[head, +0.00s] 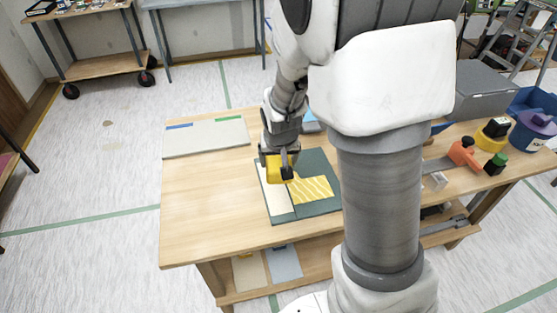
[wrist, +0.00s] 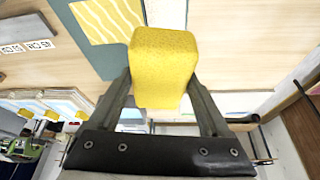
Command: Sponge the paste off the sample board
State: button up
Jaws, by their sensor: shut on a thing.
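My gripper (head: 281,163) is shut on a yellow sponge (head: 273,171). In the wrist view the sponge (wrist: 164,62) is a rounded block between the two fingers. In the head view it appears over the upper left part of a dark green board (head: 315,160) on the table. The board carries a pale strip (head: 281,203) on its left and a yellow area with pale wavy lines (head: 312,190); the yellow area also shows in the wrist view (wrist: 108,18). I cannot tell which marks are paste or whether the sponge touches the board.
The wooden table (head: 205,210) has free room left of the board. A pale panel (head: 205,140) with blue and green strips lies at the back left. An orange tool (head: 463,153), a blue bucket (head: 533,130) and a grey case (head: 482,93) stand at the right.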

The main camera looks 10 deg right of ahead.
jog(key=shift+f+b, duration=2.8)
jog(key=shift+f, duration=0.5)
jog(key=shift+d+r, duration=0.1)
jog(key=shift+r, duration=0.05)
